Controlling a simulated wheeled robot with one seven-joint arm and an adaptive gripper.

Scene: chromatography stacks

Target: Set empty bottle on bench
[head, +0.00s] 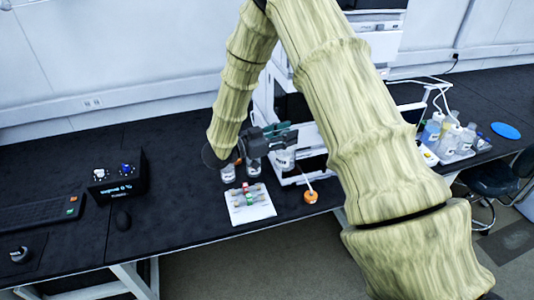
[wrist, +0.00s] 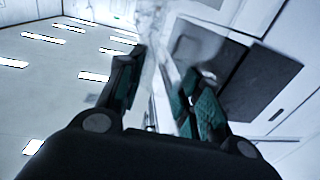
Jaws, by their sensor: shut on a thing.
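My gripper (head: 276,140) is above the bench (head: 170,150), in front of the white instrument stack. It is shut on a clear bottle (head: 285,159) with a pale label. In the wrist view the gripper (wrist: 160,78) has its teal-padded fingers on either side of the see-through bottle (wrist: 152,28), whose outline is faint. In the head view I cannot tell whether the bottle's base touches anything. Another small labelled bottle (head: 228,173) stands on the bench to the left of the gripper, and a further one (head: 253,168) is partly hidden under it.
A white tray (head: 240,214) with coloured-capped vials lies near the bench's front edge. An orange-capped item (head: 310,197) with a tube is to its right. A black device (head: 118,180) and keyboard (head: 40,212) are at left. A tray of bottles (head: 455,138) is at right.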

